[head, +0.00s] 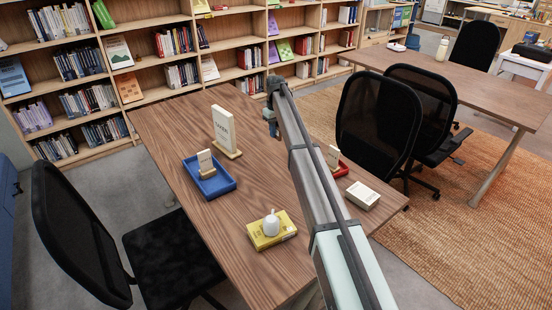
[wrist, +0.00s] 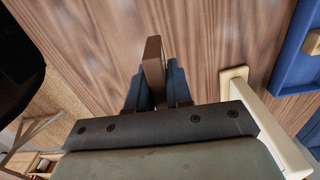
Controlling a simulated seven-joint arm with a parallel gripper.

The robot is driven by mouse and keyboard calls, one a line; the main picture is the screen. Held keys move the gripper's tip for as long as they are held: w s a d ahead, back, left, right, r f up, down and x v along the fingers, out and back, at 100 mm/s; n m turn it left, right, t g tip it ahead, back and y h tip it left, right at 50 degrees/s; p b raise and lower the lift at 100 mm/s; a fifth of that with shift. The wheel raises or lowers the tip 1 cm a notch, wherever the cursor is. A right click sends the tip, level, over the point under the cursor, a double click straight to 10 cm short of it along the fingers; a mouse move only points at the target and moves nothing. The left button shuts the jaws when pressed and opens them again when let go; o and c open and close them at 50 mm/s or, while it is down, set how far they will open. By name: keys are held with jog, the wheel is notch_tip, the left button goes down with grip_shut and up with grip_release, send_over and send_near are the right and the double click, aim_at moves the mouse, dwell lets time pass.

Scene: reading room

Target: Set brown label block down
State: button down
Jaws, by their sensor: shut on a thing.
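A brown block (wrist: 153,62) stands between the two blue fingers of my gripper (wrist: 157,90) in the wrist view, and the fingers are shut on it. It juts out beyond the fingertips over the wood table. I cannot tell whether it touches the table top. There the brown block is not clearly visible, being hidden by my gripper and arm.
A blue tray (head: 226,187) holds a small cream label block (head: 206,164).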

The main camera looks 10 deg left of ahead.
aim_at(275, 157)
jog(key=shift+f+n, duration=0.25)
jog(key=shift+n, duration=0.05)
jog(key=shift+f, duration=4.75)
jog(key=shift+f, duration=0.2)
jog(key=c, duration=1)
grip_release()
jog(key=shift+c, duration=0.2)
notch_tip(275, 157, up, 12)
jog(key=shift+r, duration=0.2)
